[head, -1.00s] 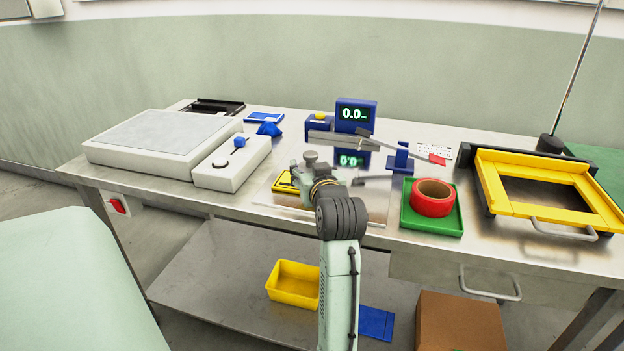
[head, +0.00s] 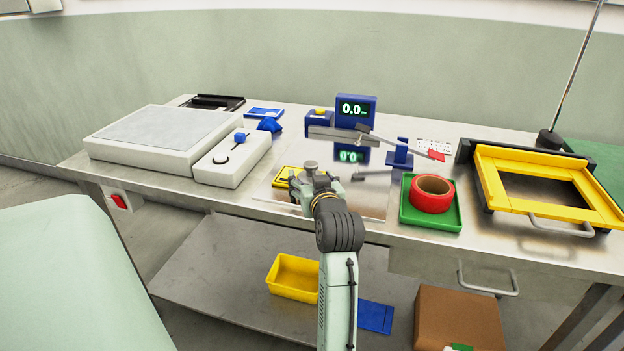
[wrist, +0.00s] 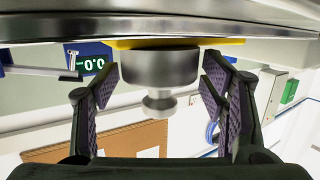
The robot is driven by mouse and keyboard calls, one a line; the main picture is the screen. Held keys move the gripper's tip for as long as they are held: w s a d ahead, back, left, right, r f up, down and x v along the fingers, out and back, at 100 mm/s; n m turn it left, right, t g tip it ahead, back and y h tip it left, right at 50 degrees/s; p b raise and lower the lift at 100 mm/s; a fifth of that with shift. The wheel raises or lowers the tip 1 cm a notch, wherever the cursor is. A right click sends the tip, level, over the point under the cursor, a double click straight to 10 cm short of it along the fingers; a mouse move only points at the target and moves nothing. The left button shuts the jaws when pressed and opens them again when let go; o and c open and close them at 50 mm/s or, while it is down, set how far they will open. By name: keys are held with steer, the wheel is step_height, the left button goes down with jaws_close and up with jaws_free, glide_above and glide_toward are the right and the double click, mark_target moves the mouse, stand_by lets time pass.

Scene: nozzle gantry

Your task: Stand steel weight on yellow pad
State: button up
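The steel weight (wrist: 160,68) is a grey cylinder with a narrow neck and knob. In the wrist view its base meets the yellow pad (wrist: 178,42), seemingly upright on it; the picture is upside down. My gripper (wrist: 160,80) is open, with one purple-lined finger on each side of the weight and a visible gap at both sides. In the head view the weight's knob (head: 311,164) shows above my gripper (head: 308,187). The yellow pad (head: 284,175) shows to the left there; my gripper hides the rest of it and the weight's lower part.
A blue display (head: 355,111) reading 0.0 stands behind. A blue stand (head: 400,154) with a slanted bar, a red roll (head: 432,208) on a green tray (head: 406,217), and a yellow frame (head: 490,203) are to the right. A white control box (head: 228,172) is to the left.

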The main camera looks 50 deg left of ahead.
steer(key=shift+o, duration=0.7)
steer(key=shift+r, duration=0.1)
